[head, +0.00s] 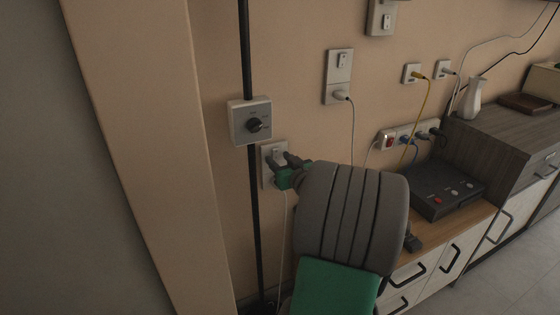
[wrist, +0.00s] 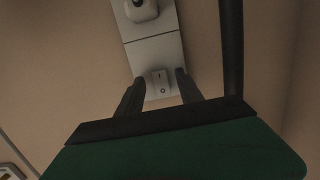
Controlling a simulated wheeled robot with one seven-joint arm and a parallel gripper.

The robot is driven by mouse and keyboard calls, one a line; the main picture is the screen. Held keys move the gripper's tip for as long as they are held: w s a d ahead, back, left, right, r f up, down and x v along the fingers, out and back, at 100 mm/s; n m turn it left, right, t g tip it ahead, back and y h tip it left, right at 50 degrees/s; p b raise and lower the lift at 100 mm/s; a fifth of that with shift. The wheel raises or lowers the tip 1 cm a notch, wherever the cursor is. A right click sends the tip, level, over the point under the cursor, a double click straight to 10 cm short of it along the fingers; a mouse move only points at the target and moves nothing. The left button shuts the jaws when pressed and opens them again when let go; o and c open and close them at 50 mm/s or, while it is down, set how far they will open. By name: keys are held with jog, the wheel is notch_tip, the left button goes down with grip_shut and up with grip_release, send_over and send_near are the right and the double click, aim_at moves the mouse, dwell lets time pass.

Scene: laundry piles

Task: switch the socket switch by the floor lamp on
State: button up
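The socket switch is a small white rocker (wrist: 160,83) marked I and O on a pale wall plate (wrist: 155,54). In the head view the plate (head: 268,174) is on the wall just right of the black lamp pole (head: 254,200), partly hidden by my gripper. A plug (wrist: 142,8) sits in the socket part of the plate. My gripper (head: 284,160) is at the plate; in the wrist view its dark fingers (wrist: 158,92) are apart, one on each side of the rocker, with nothing between them. I cannot tell whether they touch the plate or which way the rocker is set.
A grey box with a rotary knob (head: 251,121) is on the wall above the plate. Another switched socket (head: 338,75) is to the right. A power strip (head: 389,141), a black device (head: 438,190) and a cabinet (head: 520,140) stand further right. A wall corner is at left.

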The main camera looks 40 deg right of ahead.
jog(key=v, duration=0.8)
dwell(0.4)
